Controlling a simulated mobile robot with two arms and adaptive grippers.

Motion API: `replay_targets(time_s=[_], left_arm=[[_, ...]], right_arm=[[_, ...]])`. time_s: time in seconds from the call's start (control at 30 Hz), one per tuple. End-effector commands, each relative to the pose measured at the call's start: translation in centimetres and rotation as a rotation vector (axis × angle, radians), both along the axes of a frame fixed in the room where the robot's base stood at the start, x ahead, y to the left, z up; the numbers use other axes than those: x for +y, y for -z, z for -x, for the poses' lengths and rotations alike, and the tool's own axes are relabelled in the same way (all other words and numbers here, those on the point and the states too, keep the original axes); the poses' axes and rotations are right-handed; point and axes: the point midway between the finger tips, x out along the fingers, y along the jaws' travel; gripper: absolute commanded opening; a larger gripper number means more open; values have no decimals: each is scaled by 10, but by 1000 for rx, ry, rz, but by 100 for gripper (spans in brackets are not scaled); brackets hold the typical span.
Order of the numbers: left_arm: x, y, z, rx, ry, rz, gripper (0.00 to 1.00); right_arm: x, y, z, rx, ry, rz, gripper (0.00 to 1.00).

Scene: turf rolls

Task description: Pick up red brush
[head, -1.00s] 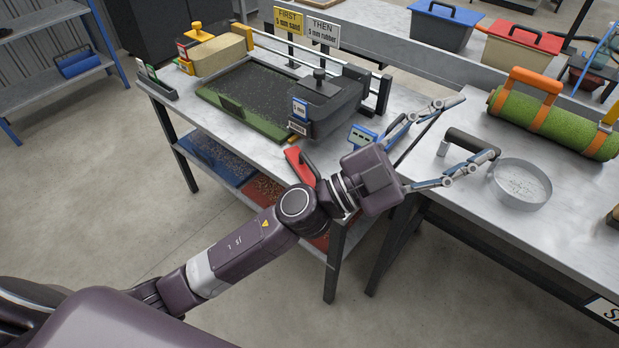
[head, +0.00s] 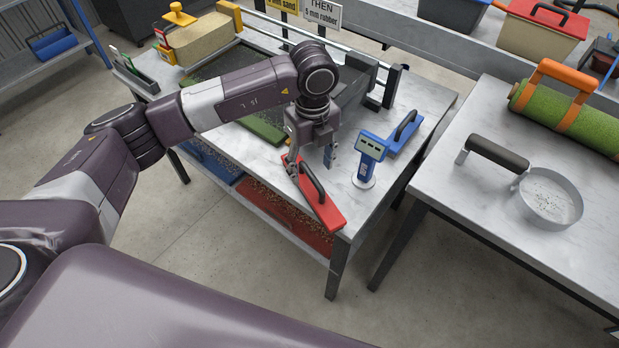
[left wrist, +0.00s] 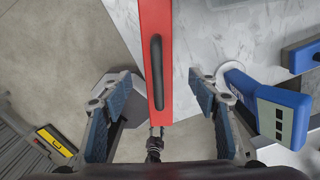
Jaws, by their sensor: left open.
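The red brush (head: 328,214), a long flat red board with a black loop handle, lies at the front edge of the left metal table. It also shows in the left wrist view (left wrist: 151,25), running up the middle of the picture. My left gripper (head: 311,162) points down over the brush's far end, its fingers apart. In the left wrist view the two blue-padded fingers (left wrist: 160,98) stand on either side of the brush, with clear gaps to it. I cannot tell the exact height of the fingertips above it. My right gripper is not in view.
A blue handheld meter (head: 371,148) stands close to the right of my left gripper, with a blue brush (head: 405,135) beyond it. A green-edged tray (head: 262,131) lies behind my arm. A round sieve (head: 549,198) and green turf roll (head: 570,120) lie on the right table.

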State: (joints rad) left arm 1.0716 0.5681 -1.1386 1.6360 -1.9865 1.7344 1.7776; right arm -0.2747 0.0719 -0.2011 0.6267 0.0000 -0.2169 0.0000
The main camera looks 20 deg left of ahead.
Motion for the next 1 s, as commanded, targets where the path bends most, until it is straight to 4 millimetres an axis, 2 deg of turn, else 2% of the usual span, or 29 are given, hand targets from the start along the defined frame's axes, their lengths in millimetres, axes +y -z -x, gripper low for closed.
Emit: replay_targets(time_s=[0.2, 0.3, 0.5, 0.67, 0.8, 1.0], left_arm=[[-1, 25, 3, 6, 2, 2, 55], [0, 38, 4, 6, 4, 1, 55], [-1, 67, 4, 5, 4, 5, 55], [-1, 73, 4, 3, 6, 4, 55], [-1, 73, 4, 2, 5, 5, 55], [-1, 73, 4, 2, 5, 5, 33]], right_arm=[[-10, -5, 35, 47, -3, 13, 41], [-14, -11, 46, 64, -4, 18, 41], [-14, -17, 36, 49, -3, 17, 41], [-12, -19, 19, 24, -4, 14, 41], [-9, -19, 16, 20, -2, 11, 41], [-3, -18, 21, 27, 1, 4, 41]])
